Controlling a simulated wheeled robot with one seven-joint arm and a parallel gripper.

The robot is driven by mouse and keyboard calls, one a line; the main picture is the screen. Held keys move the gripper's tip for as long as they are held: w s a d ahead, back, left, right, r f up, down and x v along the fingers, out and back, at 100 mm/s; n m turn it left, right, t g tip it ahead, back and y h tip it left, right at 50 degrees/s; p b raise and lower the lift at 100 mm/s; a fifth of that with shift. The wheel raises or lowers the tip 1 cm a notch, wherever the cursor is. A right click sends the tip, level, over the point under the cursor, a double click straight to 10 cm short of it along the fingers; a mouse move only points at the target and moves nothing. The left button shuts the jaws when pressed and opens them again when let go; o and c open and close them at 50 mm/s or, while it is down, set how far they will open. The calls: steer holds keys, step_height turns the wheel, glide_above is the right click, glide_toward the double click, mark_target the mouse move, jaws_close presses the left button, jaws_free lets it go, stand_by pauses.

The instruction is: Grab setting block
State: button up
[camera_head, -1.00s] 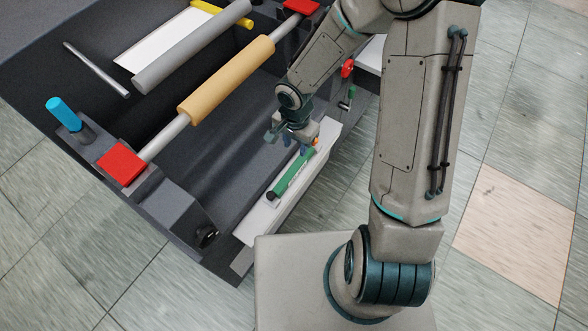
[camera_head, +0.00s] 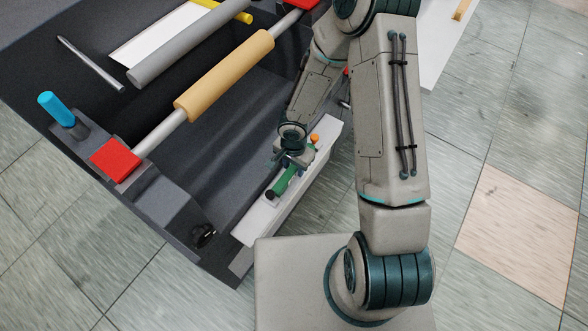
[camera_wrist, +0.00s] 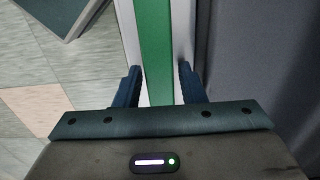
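A long green bar, which I take to be the setting block (camera_head: 287,181), lies along the white ledge (camera_head: 262,224) at the machine's front side. Its near end is dark. In the wrist view the green bar (camera_wrist: 154,40) runs away between my two blue fingers. My gripper (camera_head: 291,164) is over the bar's middle in the head view and hides part of it. In the wrist view my gripper (camera_wrist: 160,80) is open, one finger on each side of the bar, with gaps beside it. I cannot tell the height of the fingertips over the ledge.
An orange knob (camera_head: 315,138) stands at the far end of the ledge. Behind it is the dark machine bed with a tan roller (camera_head: 225,76), a grey roller (camera_head: 190,45), red blocks (camera_head: 115,159) and a blue post (camera_head: 56,108). Tiled floor is open at the right.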

steer(key=shift+f, duration=0.3)
jaws_close()
